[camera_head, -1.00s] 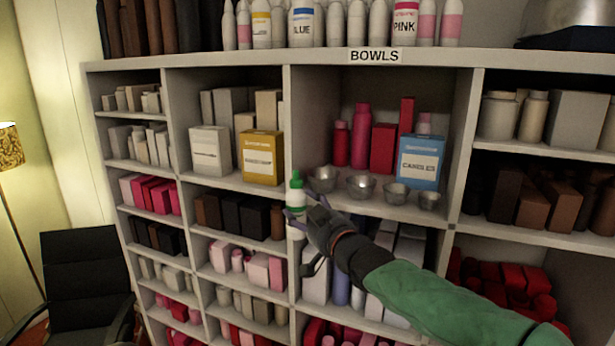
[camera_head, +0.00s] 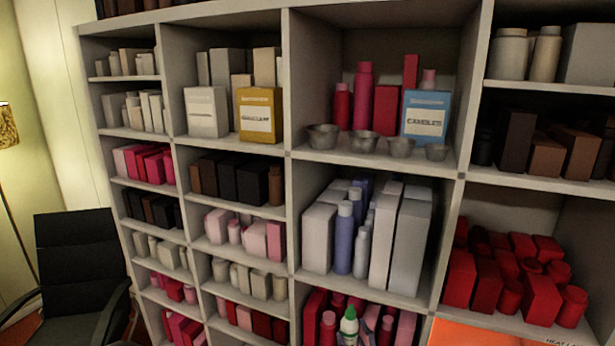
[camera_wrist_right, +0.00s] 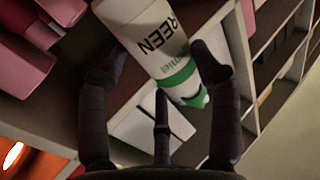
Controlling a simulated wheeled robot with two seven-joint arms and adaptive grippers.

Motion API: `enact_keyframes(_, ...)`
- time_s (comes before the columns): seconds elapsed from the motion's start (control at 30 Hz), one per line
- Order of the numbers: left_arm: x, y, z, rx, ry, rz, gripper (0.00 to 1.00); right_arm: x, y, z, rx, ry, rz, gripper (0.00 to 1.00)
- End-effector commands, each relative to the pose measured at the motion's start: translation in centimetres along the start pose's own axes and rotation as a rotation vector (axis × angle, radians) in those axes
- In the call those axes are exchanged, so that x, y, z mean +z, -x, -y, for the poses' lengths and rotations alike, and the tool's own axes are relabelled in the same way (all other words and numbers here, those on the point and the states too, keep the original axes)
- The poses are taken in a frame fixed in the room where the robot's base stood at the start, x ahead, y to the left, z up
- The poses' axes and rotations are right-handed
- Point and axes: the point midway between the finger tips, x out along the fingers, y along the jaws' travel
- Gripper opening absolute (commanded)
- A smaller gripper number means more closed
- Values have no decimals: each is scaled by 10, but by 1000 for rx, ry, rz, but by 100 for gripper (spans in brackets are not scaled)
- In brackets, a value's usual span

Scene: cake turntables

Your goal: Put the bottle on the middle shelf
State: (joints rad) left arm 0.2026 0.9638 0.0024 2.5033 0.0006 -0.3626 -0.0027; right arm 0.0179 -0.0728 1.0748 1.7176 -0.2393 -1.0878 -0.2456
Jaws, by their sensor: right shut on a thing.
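The shelf unit (camera_head: 288,155) has several rows. My left gripper is not in view.
A compartment holds metal bowls (camera_head: 365,143), red bottles and a blue box (camera_head: 425,117). Below it, white boxes (camera_head: 318,238) and bluish bottles fill another compartment. Red items (camera_head: 500,280) stand at the right. A black chair (camera_head: 75,250) stands at left.

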Motion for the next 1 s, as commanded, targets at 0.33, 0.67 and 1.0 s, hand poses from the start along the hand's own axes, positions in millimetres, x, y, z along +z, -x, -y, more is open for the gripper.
enact_keyframes(0.33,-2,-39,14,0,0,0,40,120,81,-31,166,-1,2,27)
enact_keyframes(0.67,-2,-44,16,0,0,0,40,169,123,-34,210,3,7,27)
enact_keyframes(1.0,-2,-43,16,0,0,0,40,193,146,-28,208,1,-4,27)
